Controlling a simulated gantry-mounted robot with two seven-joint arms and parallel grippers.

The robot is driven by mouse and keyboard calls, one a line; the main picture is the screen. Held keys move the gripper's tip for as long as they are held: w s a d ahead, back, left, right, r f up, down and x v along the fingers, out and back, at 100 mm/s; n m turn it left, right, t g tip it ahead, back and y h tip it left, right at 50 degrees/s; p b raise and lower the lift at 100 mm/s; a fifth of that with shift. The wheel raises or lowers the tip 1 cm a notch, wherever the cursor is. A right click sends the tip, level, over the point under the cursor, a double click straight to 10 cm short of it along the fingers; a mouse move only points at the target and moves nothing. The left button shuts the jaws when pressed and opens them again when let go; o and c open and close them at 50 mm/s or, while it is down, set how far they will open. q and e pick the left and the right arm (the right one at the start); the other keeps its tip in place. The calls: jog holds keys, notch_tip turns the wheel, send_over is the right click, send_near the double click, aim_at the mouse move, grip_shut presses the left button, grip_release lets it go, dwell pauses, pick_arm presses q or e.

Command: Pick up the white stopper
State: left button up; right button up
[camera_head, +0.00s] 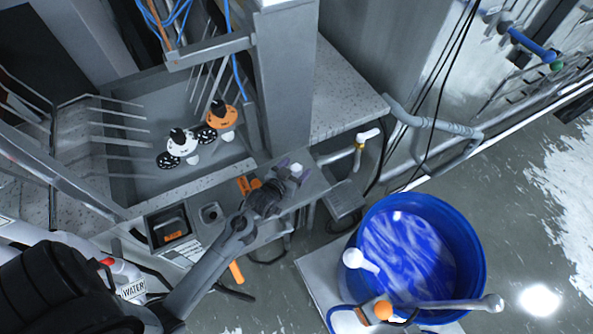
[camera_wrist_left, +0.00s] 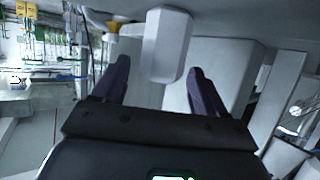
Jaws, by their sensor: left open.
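The white stopper (camera_head: 297,169) shows in the head view as a small pale piece at the tips of my left gripper (camera_head: 286,178), over the grey ledge. In the left wrist view the white stopper (camera_wrist_left: 167,45) is a faceted white block. It lies between and just beyond the two purple fingers of my left gripper (camera_wrist_left: 158,78). The fingers are open, with a visible gap on each side of the block. What the stopper rests on is hidden. My right gripper does not show.
A blue tub (camera_head: 474,262) of blue-white liquid stands at the right. A grey sink (camera_head: 130,187) holds orange and white fittings with black knobs. A tap with a white handle (camera_head: 368,135) stands right of the ledge. A grey post (camera_head: 284,80) rises behind the gripper.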

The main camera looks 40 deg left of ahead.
pick_arm(q)
jog(key=shift+w+a+f, duration=0.1)
jog(key=shift+w+f, duration=0.1)
jog(key=shift+w, duration=0.2)
jog(key=c, duration=1.1)
jog(key=shift+o, duration=0.2)
jog(key=shift+r, duration=0.1)
